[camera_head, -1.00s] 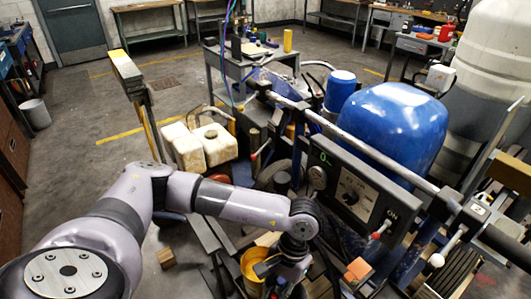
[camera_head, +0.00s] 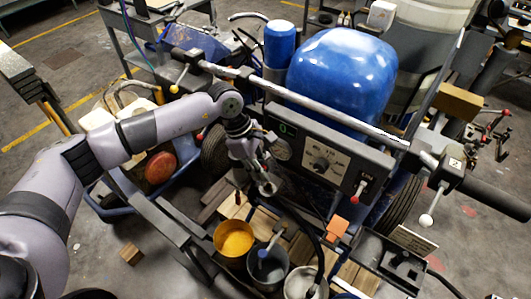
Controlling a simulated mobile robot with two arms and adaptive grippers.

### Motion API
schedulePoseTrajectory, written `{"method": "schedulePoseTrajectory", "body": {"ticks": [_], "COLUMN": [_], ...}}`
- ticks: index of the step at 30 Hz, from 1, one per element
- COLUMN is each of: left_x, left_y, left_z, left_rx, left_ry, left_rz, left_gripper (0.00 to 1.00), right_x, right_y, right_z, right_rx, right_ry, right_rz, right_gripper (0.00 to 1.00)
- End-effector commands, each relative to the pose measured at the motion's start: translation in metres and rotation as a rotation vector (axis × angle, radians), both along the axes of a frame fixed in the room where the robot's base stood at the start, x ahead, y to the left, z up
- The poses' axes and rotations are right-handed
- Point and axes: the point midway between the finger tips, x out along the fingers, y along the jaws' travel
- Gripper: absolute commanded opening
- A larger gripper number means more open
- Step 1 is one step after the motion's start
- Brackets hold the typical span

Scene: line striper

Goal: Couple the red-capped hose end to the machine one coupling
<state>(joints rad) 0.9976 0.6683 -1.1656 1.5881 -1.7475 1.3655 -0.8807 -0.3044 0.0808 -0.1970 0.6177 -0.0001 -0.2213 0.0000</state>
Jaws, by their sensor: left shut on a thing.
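My left gripper (camera_head: 262,178) points down in front of the striper's dark control panel (camera_head: 318,158), beside a round gauge. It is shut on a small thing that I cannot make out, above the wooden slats. The line striper has a big blue tank cover (camera_head: 342,75) and a long grey bar. I cannot pick out the red-capped hose end or the machine one coupling for certain. A dark hose (camera_head: 318,245) curves down at a pale bucket. My right gripper is not in view.
A yellow-filled bucket (camera_head: 234,239), a dark bucket (camera_head: 267,267) and a pale bucket (camera_head: 304,283) stand below the gripper. An orange block (camera_head: 337,229) is right of them.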

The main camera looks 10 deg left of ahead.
Motion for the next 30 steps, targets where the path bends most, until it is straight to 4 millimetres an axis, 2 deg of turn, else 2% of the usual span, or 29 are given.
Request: {"method": "schedulePoseTrajectory", "body": {"ticks": [3,6,14,20,30], "left_x": [0.015,0.023,0.029,0.028,0.028], "left_y": [-0.004,-0.006,-0.007,-0.007,-0.007], "left_z": [0.010,0.015,0.015,0.004,-0.028], "left_rx": [-0.001,0.001,0.002,0.002,0.002], "left_ry": [-0.005,-0.006,-0.004,-0.004,-0.003], "left_rz": [0.124,0.189,0.248,0.247,0.247], "left_gripper": [0.00,0.00,0.00,0.00,0.00], "right_x": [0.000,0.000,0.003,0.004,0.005], "right_y": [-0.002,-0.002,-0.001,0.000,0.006], "right_z": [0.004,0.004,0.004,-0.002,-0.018], "right_rx": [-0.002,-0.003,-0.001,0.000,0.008], "right_ry": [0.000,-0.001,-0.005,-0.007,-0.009], "right_rz": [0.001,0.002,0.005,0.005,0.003], "right_gripper": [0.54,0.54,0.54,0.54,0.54]}}
